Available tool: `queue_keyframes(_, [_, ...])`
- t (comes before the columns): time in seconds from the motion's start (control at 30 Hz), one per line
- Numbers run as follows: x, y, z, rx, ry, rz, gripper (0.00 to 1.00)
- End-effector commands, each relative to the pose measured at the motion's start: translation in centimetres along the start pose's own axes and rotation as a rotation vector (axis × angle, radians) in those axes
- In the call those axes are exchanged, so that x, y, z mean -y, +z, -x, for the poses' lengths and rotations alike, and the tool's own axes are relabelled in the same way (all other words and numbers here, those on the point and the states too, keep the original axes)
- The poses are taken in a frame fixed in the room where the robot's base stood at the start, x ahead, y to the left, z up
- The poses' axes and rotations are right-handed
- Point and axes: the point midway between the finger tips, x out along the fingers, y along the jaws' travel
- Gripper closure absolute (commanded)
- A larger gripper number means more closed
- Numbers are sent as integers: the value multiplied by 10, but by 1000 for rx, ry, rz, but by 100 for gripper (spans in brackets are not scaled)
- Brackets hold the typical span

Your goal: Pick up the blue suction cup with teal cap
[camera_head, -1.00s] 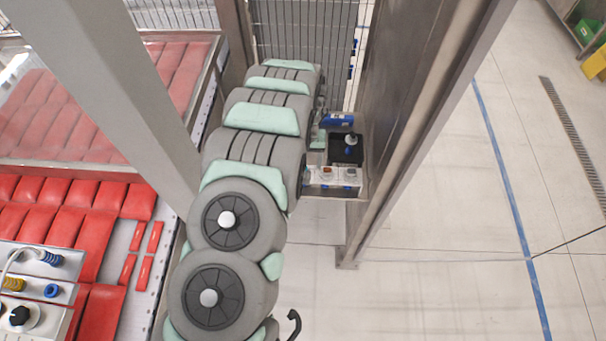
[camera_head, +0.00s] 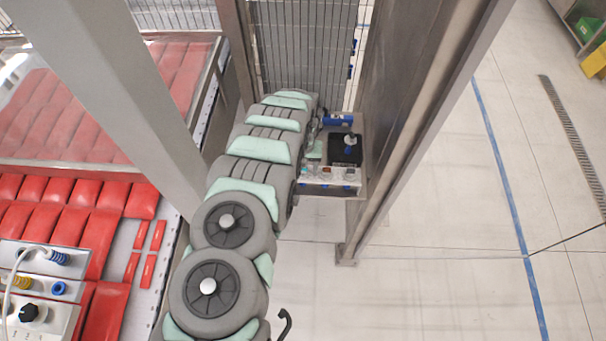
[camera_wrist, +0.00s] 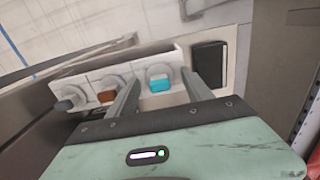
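The teal cap (camera_wrist: 160,85) sits in the rack (camera_wrist: 85,80), at the right end of a row of cups in the wrist view. It also shows small in the head view (camera_head: 305,171). The blue cup part cannot be clearly told apart. My gripper (camera_wrist: 160,77) is open; its two grey fingers reach toward the rack, one on each side of the teal cap in the picture. I cannot tell how near the fingertips are to it. No grip shows. In the head view my arm hides the gripper.
A brown-red cup (camera_wrist: 107,95) and a dark grey one (camera_wrist: 65,103) stand left of the teal cap. A black tray (camera_head: 345,149) with an upright fitting and a blue cylinder (camera_head: 339,119) lie behind the rack. A metal post (camera_head: 400,130) rises close on the right.

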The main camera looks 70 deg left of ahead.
Motion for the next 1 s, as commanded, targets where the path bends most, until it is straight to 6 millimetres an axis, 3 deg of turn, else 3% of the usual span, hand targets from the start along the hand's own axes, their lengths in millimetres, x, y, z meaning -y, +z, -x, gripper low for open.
queue_keyframes(0.5, [0, 0, 0, 0, 0, 0, 84])
queue_keyframes(0.8, [0, 0, 2, 0, 0, 0, 85])
queue_keyframes(1.0, [0, 0, 20, 0, -1, 0, 85])
